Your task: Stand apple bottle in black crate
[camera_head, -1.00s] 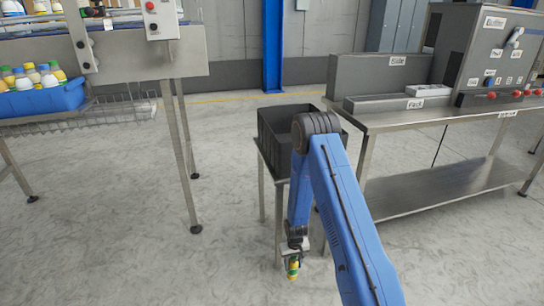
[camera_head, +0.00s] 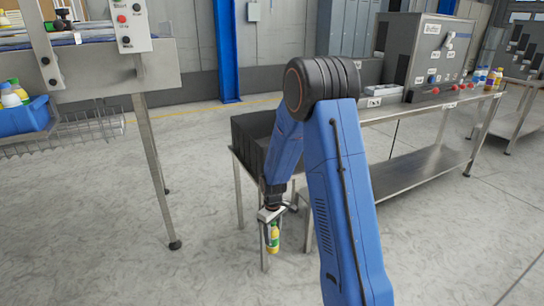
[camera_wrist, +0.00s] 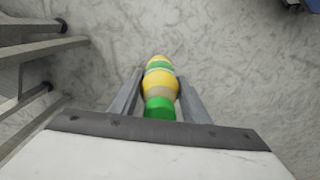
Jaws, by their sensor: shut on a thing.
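My gripper (camera_head: 270,222) is shut on a bottle (camera_head: 273,238) with a yellow body, a pale band and a green cap. It holds the bottle roughly upright in the air, in front of and below the black crate (camera_head: 242,146). In the wrist view the bottle (camera_wrist: 159,82) sits between the two fingers, green cap nearest the camera, with floor beneath it. The black crate stands on a small metal stand. My arm hides its right part, and its inside is barely visible.
A conveyor frame (camera_head: 120,78) stands at the left, with a blue bin (camera_head: 22,118) of bottles. A steel bench (camera_head: 410,165) with a grey control box (camera_head: 425,55) is at the right, with several bottles (camera_head: 490,77) at its far end. Floor between conveyor and crate stand is clear.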

